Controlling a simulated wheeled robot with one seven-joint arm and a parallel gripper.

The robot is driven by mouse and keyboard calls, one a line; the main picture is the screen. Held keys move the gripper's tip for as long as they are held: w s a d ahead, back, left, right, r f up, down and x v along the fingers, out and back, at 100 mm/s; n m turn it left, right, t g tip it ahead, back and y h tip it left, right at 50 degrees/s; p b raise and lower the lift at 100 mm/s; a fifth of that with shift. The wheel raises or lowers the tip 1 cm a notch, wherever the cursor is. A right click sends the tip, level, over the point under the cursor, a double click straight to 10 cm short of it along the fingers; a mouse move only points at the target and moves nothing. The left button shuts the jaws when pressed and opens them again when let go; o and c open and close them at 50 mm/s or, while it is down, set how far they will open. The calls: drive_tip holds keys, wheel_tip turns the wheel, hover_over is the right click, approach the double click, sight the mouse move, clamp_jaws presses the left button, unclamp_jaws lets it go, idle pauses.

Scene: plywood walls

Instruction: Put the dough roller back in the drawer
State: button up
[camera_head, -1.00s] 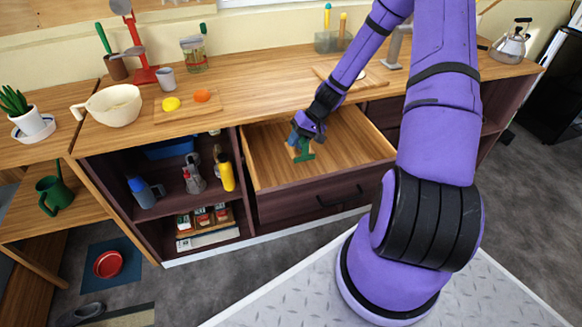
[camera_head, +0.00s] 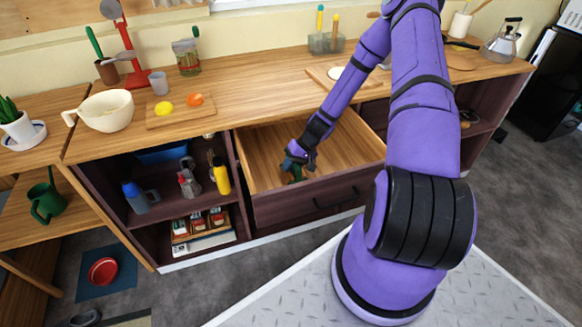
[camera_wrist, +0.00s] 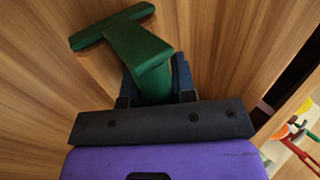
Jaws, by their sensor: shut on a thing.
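The dough roller is a green tool with a T-shaped end; in the wrist view the dough roller (camera_wrist: 140,48) lies between the fingers of my gripper (camera_wrist: 157,88), with its crossbar pointing to the upper left. In the head view, my gripper (camera_head: 294,164) is down inside the open drawer (camera_head: 345,150), near its front left, and the green roller (camera_head: 296,173) shows just below the fingers. My gripper is shut on the roller. I cannot tell whether the roller touches the drawer floor. The drawer is pulled out from the counter, and its visible wooden bottom is otherwise bare.
The wooden counter (camera_head: 270,85) stands above and behind the drawer. A cutting board (camera_head: 180,112) with yellow and orange items is at its left. An open shelf left of the drawer holds a yellow bottle (camera_head: 221,176) and other containers. The drawer's right part is free.

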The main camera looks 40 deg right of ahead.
drive_tip(key=shift+f, duration=0.35)
